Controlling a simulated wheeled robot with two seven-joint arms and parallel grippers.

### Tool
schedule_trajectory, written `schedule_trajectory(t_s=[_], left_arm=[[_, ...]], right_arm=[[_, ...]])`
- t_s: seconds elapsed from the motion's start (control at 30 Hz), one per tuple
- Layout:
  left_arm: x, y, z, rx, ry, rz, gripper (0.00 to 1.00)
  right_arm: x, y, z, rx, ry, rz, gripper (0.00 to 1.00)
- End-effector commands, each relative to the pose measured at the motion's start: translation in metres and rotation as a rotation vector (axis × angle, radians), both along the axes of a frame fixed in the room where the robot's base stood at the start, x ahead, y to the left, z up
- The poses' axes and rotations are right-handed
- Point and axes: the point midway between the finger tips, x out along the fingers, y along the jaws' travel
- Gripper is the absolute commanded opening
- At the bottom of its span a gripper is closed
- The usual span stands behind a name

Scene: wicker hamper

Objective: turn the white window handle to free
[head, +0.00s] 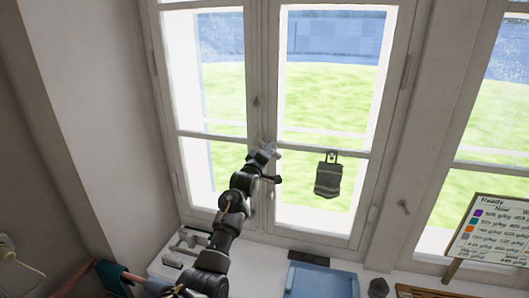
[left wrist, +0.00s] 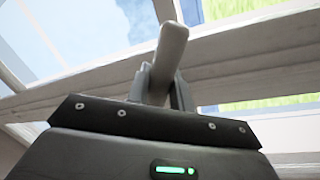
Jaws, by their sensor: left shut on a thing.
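The white window handle (left wrist: 168,55) stands up between the two fingers of my left gripper (left wrist: 163,88) in the left wrist view. The fingers are shut on it, one on each side. In the head view my left arm reaches up to the middle of the window, and the left gripper (head: 268,152) is at the central frame bar. There the handle is small and mostly hidden by the gripper. The window (head: 258,60) has two white-framed sashes and looks closed. My right gripper is not in view.
Below are a white sill or counter (head: 255,270), a blue box (head: 320,281) and a dark jar (head: 378,287). A price board (head: 492,232) stands at the right.

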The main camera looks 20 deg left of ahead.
Motion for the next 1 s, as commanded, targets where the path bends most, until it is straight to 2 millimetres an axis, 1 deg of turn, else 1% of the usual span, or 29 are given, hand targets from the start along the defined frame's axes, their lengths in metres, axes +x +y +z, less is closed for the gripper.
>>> schedule_trajectory(t_s=[0.2, 0.5, 0.73, 1.0], left_arm=[[0.001, -0.006, 0.009, -0.200, -0.032, -0.001, 0.00], [0.002, -0.009, 0.019, -0.419, -0.067, -0.002, 0.00], [0.002, -0.009, 0.025, -0.519, -0.084, -0.002, 0.00], [0.002, -0.008, 0.027, -0.566, -0.091, -0.001, 0.00]], right_arm=[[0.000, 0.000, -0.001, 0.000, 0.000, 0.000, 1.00], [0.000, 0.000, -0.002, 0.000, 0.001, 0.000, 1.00], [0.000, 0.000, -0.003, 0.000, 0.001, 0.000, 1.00], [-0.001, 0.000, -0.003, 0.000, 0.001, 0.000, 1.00]])
